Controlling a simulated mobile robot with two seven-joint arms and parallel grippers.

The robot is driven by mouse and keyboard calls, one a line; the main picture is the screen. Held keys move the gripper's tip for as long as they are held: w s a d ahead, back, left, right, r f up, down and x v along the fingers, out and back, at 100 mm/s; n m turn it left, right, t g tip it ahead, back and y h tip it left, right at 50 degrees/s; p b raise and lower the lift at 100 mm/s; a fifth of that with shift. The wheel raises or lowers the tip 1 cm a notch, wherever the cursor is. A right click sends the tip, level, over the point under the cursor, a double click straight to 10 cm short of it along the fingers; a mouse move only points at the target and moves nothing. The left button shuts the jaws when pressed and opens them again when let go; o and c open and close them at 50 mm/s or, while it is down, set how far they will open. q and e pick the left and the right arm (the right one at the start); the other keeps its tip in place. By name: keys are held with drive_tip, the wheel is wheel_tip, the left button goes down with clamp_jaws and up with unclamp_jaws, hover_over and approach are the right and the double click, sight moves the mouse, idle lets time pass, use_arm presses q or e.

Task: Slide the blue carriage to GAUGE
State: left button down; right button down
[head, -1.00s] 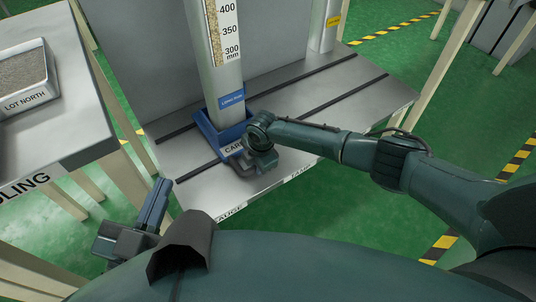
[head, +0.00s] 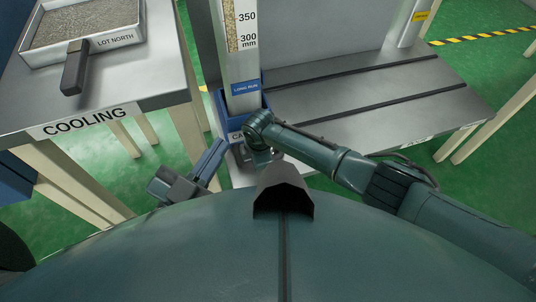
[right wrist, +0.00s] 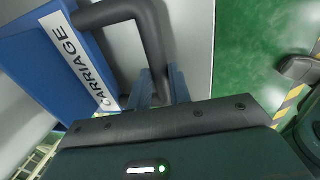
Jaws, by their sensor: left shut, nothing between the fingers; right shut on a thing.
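The blue carriage (head: 222,119) stands at the left end of the grey bench, with a tall column labelled LONG RUN (head: 240,60) upright in it. Its CARRIAGE label and dark bar handle (right wrist: 150,40) show in the right wrist view. My right gripper (right wrist: 160,88) is shut on this handle; in the head view my wrist partly covers the carriage front. My left gripper (head: 214,153) is shut and empty, to the left of the carriage and apart from it. No GAUGE mark is readable now; labels on the bench's front edge are too small or hidden.
The bench top (head: 350,80), with two dark rails, is clear right of the carriage. Another post (head: 412,22) stands at the back right.

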use_arm(q)
drive_tip(key=shift+w+d+r, duration=0.1)
drive_tip(key=shift+r, duration=0.2)
use_arm(e)
drive_tip(key=shift+s+a, duration=0.25)
drive_tip(key=shift+a, duration=0.2)
drive_tip(key=c, duration=1.6)
unclamp_jaws()
drive_tip(key=o, duration=0.3)
drive_tip(key=shift+w, duration=0.1)
use_arm(q)
drive_tip(key=shift+f, duration=0.15)
use_arm(e)
drive_tip(key=shift+d, duration=0.1)
drive_tip(key=shift+r, duration=0.1)
